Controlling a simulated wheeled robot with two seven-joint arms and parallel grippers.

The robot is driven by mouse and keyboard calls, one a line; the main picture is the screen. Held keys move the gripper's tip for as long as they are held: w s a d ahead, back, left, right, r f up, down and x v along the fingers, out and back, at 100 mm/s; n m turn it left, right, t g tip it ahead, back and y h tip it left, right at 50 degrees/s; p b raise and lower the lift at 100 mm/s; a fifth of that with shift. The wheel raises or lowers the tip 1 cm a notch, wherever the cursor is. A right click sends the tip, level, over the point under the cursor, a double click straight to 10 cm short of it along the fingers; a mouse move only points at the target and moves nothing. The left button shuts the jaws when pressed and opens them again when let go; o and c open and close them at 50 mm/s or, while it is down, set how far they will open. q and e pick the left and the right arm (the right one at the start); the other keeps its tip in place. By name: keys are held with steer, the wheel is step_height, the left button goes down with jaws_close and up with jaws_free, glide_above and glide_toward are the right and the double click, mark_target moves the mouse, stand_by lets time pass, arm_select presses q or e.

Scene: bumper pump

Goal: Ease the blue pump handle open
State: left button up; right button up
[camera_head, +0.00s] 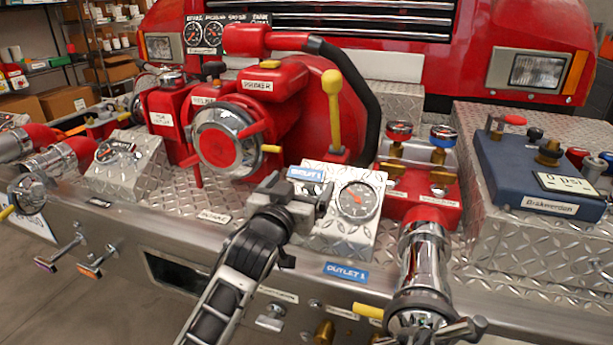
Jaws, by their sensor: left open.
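A round blue-topped handle (443,135) sits on a brass stem at the right of the pump, beside a similar red-topped handle (399,131). Both stand on a red manifold block (422,185) above a chrome outlet pipe (424,262). My left gripper (318,200) is open and empty in front of the pressure gauge panel labelled OUTLET 1. It is left of and lower in the picture than the blue handle, clearly apart from it. My right gripper is out of view.
A pressure gauge (357,201) lies just right of my left gripper. An upright yellow lever (333,105) and a thick black hose (356,85) stand behind it. A blue case (540,175) sits on the diamond-plate box at the right.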

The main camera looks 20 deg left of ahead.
mark_target(303, 180)
arm_select(q)
steer(key=shift+w, duration=2.2)
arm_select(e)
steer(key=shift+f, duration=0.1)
arm_select(q)
steer(key=shift+c, duration=0.3)
